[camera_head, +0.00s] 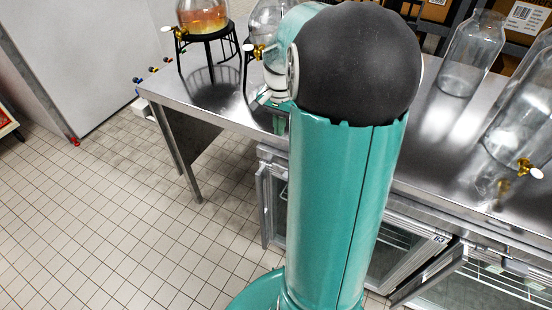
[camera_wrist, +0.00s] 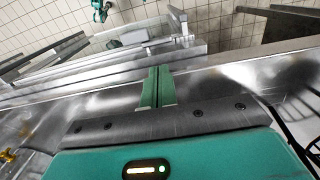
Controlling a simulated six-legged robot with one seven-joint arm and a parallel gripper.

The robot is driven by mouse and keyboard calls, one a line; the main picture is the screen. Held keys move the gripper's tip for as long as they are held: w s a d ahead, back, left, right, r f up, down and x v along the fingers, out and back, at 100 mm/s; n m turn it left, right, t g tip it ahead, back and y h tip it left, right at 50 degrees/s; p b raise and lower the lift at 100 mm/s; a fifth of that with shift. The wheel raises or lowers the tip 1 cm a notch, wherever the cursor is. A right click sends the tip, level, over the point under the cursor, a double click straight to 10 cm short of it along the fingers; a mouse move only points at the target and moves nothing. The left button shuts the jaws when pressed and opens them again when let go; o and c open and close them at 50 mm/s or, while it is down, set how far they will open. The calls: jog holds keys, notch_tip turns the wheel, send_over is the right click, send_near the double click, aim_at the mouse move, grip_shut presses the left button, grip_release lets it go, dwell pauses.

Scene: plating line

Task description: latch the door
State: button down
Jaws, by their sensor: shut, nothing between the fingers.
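An undercounter cabinet below the steel counter has glass doors in metal frames. One door (camera_head: 265,205) stands out from the cabinet, left of my teal arm. Another framed door (camera_head: 432,272) stands out at the lower right, partly cut off. In the wrist view a metal door frame (camera_wrist: 176,24) shows beyond the counter edge. My gripper's green fingers (camera_wrist: 155,88) are shut and empty, above the counter near its front edge, apart from the frame. In the head view my arm hides most of the gripper. I cannot make out a latch.
The steel counter (camera_head: 222,106) holds glass dispensers with brass taps, one with orange liquid (camera_head: 203,16) on a black stand, and large clear jars (camera_head: 473,52) at right. A big grey panel (camera_head: 75,55) stands at the upper left. The tiled floor (camera_head: 120,220) is clear at left.

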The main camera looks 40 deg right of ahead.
send_near(279, 167)
notch_tip(279, 167, down, 7)
jog(key=shift+r, duration=0.1)
dwell(0.5)
